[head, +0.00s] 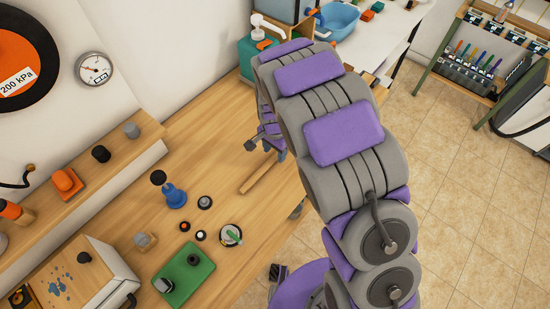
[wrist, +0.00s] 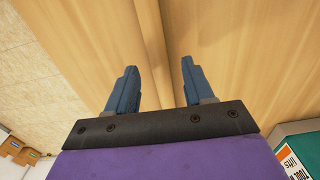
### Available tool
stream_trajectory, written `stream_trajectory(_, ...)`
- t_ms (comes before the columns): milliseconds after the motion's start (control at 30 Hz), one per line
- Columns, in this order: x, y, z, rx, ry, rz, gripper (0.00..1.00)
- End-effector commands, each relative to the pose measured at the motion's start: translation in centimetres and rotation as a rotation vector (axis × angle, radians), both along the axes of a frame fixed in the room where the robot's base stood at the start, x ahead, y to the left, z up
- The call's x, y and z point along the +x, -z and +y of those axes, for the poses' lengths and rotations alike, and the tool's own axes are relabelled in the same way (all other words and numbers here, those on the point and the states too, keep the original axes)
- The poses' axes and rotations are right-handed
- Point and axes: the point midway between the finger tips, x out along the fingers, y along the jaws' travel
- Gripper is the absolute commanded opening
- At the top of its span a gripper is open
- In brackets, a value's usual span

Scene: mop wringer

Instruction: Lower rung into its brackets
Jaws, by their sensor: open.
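A short wooden bar (head: 259,177), likely the rung, lies on the wooden bench just below my gripper (head: 270,138) in the head view. In the wrist view my gripper (wrist: 155,90) is open, with its two blue fingers apart. A pale wooden strip (wrist: 152,40) runs between the fingers, probably the same bar; neither finger appears to touch it. I cannot tell how far the fingers are above it. No brackets can be made out; my arm hides part of the bench.
The bench (head: 215,120) holds a blue plunger-like piece (head: 174,195), a green block (head: 185,275), a wooden box (head: 85,275) and small round parts. A shelf with knobs (head: 110,160) runs along the wall. A teal dispenser (head: 250,57) stands behind my arm.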

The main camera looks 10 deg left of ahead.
Motion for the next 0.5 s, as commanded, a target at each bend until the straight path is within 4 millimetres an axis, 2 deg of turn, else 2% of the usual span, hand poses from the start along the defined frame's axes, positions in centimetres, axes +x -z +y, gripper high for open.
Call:
stream_trajectory(33, 0.0, 1.1, 0.0, -0.001, 0.001, 0.004, 0.52)
stream_trajectory(133, -0.1, 2.2, 0.0, -0.001, 0.001, 0.004, 0.52)
stream_trajectory(367, -0.1, 2.3, -0.3, 0.002, 0.000, 0.003, 0.52)
stream_trajectory(500, -0.1, 2.3, -0.3, 0.002, 0.000, 0.003, 0.41)
